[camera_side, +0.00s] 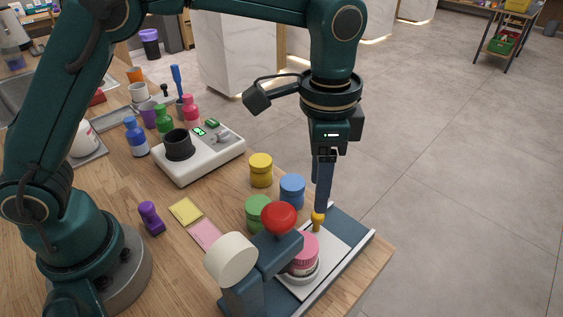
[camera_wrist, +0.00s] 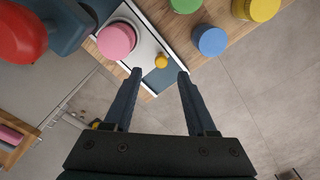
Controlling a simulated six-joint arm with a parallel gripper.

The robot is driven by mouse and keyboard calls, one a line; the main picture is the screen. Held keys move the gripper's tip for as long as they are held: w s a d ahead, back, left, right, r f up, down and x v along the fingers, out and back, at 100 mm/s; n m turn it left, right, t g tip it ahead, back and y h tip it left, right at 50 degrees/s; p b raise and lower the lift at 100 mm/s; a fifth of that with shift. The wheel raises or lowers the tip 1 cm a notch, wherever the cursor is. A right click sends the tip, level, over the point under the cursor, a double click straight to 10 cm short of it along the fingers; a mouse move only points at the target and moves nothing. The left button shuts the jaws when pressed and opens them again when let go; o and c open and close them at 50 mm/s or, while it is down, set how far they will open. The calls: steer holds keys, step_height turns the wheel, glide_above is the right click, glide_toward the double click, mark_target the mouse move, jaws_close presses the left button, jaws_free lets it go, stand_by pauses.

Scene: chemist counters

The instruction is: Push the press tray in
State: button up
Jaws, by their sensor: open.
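The press (camera_side: 262,258) is dark blue-grey with a red ball (camera_side: 279,218) and a cream round part (camera_side: 231,259). Its white tray (camera_side: 333,250) lies on a dark base near the counter corner. A pink-lidded jar (camera_side: 303,252) stands on the tray beside the press; it also shows in the wrist view (camera_wrist: 116,41). A yellow knob (camera_side: 318,219) is at the tray's outer end. My gripper (camera_side: 321,205) is open and points down at the knob. In the wrist view the knob (camera_wrist: 161,61) appears between and just beyond my fingertips (camera_wrist: 159,74). Contact cannot be told.
Green (camera_side: 258,213), blue (camera_side: 292,190) and yellow (camera_side: 261,170) jars stand close behind the press. A white scale-like device (camera_side: 198,158) with a dark cup is farther back. Yellow and pink cards and a purple piece (camera_side: 151,218) lie at left. The floor is open beyond the counter edge.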

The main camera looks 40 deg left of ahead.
steer(key=shift+w+d+f, duration=0.1)
steer(key=shift+w+f, duration=0.15)
steer(key=shift+f, duration=2.8)
jaws_close()
